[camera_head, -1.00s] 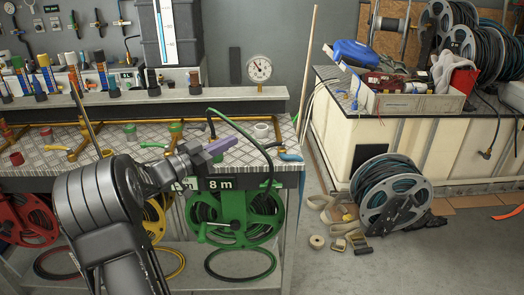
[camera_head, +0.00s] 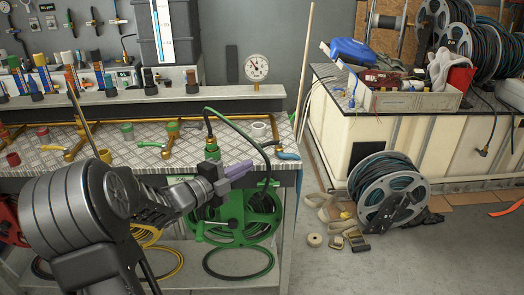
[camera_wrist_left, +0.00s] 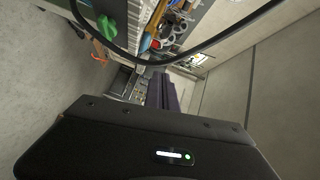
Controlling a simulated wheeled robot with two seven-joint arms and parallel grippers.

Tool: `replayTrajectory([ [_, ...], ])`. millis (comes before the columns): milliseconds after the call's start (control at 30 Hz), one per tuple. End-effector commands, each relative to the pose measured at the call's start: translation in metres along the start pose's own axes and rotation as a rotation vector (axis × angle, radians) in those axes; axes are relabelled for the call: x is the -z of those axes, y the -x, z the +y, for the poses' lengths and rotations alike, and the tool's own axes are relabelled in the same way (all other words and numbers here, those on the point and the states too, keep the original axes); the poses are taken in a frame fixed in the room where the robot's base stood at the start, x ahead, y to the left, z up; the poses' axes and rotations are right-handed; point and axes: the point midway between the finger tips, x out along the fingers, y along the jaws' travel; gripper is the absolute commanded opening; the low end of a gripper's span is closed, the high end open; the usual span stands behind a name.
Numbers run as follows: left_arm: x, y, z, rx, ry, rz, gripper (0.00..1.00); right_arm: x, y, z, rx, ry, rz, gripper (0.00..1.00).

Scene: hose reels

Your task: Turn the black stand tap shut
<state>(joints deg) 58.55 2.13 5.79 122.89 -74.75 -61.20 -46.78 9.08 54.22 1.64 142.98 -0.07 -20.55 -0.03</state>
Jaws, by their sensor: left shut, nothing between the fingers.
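My left gripper (camera_head: 238,169) has purple fingers closed together with nothing between them. It is in front of the bench's front edge, at the upper part of the green hose reel (camera_head: 232,226). The fingers also show in the left wrist view (camera_wrist_left: 165,92), foreshortened. Brass pipework with taps (camera_head: 75,150) runs over the bench. I cannot pick out the black stand tap for certain. A small dark upright fitting (camera_head: 209,128) stands on the bench behind my gripper, too small to identify or to tell its setting. My right gripper is not in view.
A green and black hose (camera_head: 245,132) arches from the bench to the reel, close to my left gripper; a dark hose loop crosses the left wrist view (camera_wrist_left: 150,62). A gauge (camera_head: 257,67) stands behind. Open floor (camera_head: 325,270) lies right of the bench.

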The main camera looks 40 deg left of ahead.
Motion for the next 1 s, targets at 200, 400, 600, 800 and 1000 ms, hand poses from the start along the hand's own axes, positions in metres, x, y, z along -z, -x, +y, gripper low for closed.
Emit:
replayTrajectory([
  [200,0.0,-0.011,0.0,-0.001,0.001,0.002,0.0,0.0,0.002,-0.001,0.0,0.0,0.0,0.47],
  [400,0.001,-0.039,-0.001,0.0,0.002,0.003,0.0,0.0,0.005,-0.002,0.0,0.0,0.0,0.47],
  [600,0.001,-0.08,-0.001,0.001,0.004,0.003,0.0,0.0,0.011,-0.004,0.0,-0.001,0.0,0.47],
  [800,-0.017,-0.104,-0.002,0.0,0.003,-0.004,0.0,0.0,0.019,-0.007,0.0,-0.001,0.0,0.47],
  [1000,-0.036,-0.109,-0.001,0.0,0.002,-0.001,0.0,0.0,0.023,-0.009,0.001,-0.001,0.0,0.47],
])
